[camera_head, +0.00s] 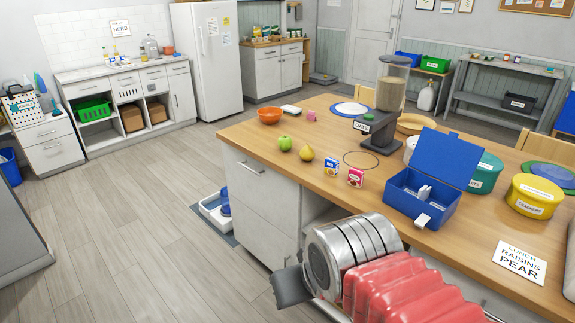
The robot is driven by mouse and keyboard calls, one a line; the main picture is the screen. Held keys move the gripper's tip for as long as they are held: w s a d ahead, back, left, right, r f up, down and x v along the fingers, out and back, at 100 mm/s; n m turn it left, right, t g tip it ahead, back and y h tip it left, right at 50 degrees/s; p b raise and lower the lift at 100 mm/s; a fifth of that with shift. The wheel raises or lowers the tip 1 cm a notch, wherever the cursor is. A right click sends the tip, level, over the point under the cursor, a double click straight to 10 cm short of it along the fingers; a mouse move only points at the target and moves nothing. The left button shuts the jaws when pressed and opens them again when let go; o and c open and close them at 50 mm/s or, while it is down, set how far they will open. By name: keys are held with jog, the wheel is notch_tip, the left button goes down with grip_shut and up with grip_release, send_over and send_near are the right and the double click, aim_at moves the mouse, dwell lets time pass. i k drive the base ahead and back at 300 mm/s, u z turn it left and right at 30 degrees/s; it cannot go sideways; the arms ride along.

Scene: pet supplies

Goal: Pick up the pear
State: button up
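The yellow pear (306,153) stands on the wooden counter (345,205), near its left part. A green apple (285,143) is just left of it, with a small gap between them. My arm comes in at the bottom with a red ribbed sleeve and a silver ringed joint. A dark grey part at its end (291,286) hangs in front of the counter's drawers, below the top and well short of the pear. It seems to be my gripper; its fingers cannot be made out. Nothing covers the pear.
A card (519,262) reads "LUNCH RAISINS PEAR". The counter in front of the pear is clear.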

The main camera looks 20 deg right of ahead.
aim_at(307, 153)
jog(key=u, duration=0.2)
jog(key=k, duration=0.55)
jog(key=u, duration=0.6)
jog(key=i, duration=2.3)
jog(key=z, duration=0.95)
jog(key=i, duration=0.5)
jog(key=z, duration=0.6)
jog(key=i, duration=0.45)
jog(key=z, duration=0.25)
